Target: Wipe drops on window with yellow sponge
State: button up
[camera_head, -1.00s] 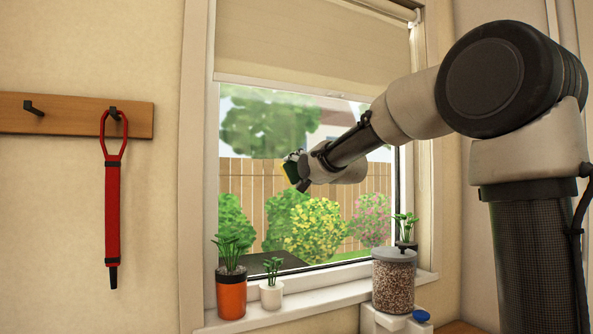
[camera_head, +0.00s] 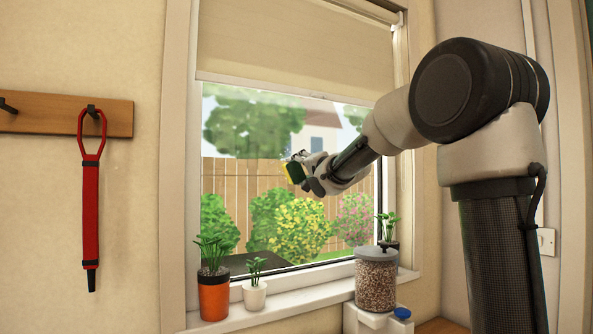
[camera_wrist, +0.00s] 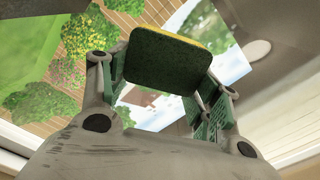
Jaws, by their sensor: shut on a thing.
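My gripper (camera_head: 305,172) is shut on the yellow sponge (camera_head: 294,172), which has a dark green side. In the head view my gripper holds it in front of the middle of the window (camera_head: 240,180); I cannot tell whether it touches the glass. In the wrist view the sponge (camera_wrist: 168,62) sits between the two fingers (camera_wrist: 165,85), its green side facing the camera and its yellow edge along the top right. No drops can be made out clearly on the glass.
A blind (camera_head: 300,40) covers the window's top. A red strap tool (camera_head: 90,215) hangs from a wall rack (camera_head: 60,115) at left.

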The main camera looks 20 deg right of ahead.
aim_at(290, 163)
jog(key=shift+w+d+r, duration=0.75)
jog(key=shift+d+r, duration=0.05)
jog(key=shift+d, duration=3.1)
jog(key=shift+s+a+r, duration=0.1)
jog(key=shift+s+a, duration=0.3)
jog(key=shift+a, duration=1.5)
jog(key=shift+s+a+f, duration=0.1)
jog(key=shift+s+a, duration=0.3)
jog(key=shift+a, duration=1.55)
jog(key=shift+s+a+r, duration=0.1)
jog(key=shift+s+a, duration=0.3)
jog(key=shift+a, duration=1.5)
jog(key=shift+s+a, duration=0.15)
jog(key=shift+a, duration=0.75)
jog(key=shift+s+a, duration=0.1)
jog(key=shift+a, duration=0.8)
jog(key=shift+r, duration=0.9)
jog(key=shift+w+d, duration=0.2)
jog(key=shift+d, duration=0.75)
jog(key=shift+w+d, duration=0.2)
jog(key=shift+d, duration=0.7)
jog(key=shift+w+d, duration=0.35)
jog(key=shift+d, duration=1.55)
jog(key=shift+w+d, duration=0.3)
jog(key=shift+d, duration=1.55)
jog(key=shift+w+d, duration=0.35)
jog(key=shift+d, duration=1.55)
